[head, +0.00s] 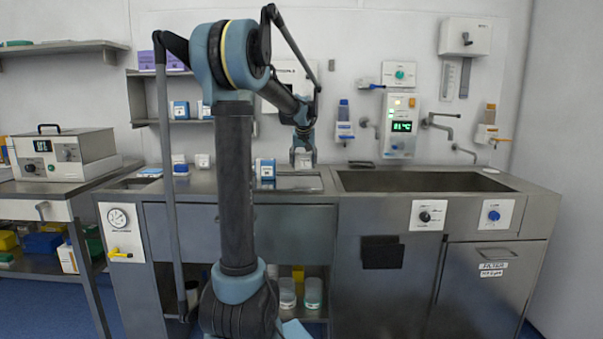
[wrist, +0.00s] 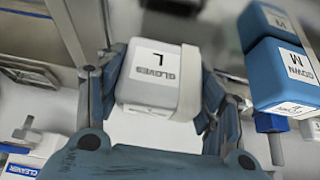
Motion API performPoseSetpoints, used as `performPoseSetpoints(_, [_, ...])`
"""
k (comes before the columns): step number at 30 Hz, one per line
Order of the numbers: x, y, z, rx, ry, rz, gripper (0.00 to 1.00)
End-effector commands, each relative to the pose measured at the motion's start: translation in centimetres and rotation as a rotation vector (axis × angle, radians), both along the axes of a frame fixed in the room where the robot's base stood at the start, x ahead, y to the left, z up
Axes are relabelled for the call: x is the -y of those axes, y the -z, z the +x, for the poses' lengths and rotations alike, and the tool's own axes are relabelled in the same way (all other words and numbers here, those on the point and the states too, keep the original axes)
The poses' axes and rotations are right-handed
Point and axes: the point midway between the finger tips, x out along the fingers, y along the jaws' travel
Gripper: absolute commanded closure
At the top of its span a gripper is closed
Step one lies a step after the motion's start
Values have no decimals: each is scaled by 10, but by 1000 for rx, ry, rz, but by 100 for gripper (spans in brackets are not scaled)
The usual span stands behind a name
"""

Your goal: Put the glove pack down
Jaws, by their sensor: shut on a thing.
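The glove pack (wrist: 148,95) is a white box with rounded edges, marked "GLOVES" and "L" on its label. In the wrist view my gripper (wrist: 152,85) has its fingers on both sides of the pack and is shut on it. In the head view my gripper (head: 303,153) hangs with its fingers down, in front of the wall and near the back of the steel counter. The pack is small and pale there, partly hidden by the fingers. I cannot tell whether its underside touches anything.
A blue and white box (head: 265,168) stands on the counter (head: 290,183) left of my gripper. The sink basin (head: 420,181) lies to the right. A cleaner container (wrist: 22,165) shows lower left.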

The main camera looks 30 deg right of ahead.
Motion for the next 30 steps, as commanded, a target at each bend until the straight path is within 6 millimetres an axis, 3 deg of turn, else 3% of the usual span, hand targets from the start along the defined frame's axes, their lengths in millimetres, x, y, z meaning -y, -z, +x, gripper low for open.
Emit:
performPoseSetpoints(9, [0,37,0,0,0,0,61])
performPoseSetpoints(20, [0,41,0,0,-1,0,61])
performPoseSetpoints(21, [0,42,0,0,-1,0,36])
performPoseSetpoints(23, [0,41,0,0,-1,0,22])
performPoseSetpoints(24, [0,41,0,0,-1,0,18])
performPoseSetpoints(30, [-1,41,0,0,-1,0,18])
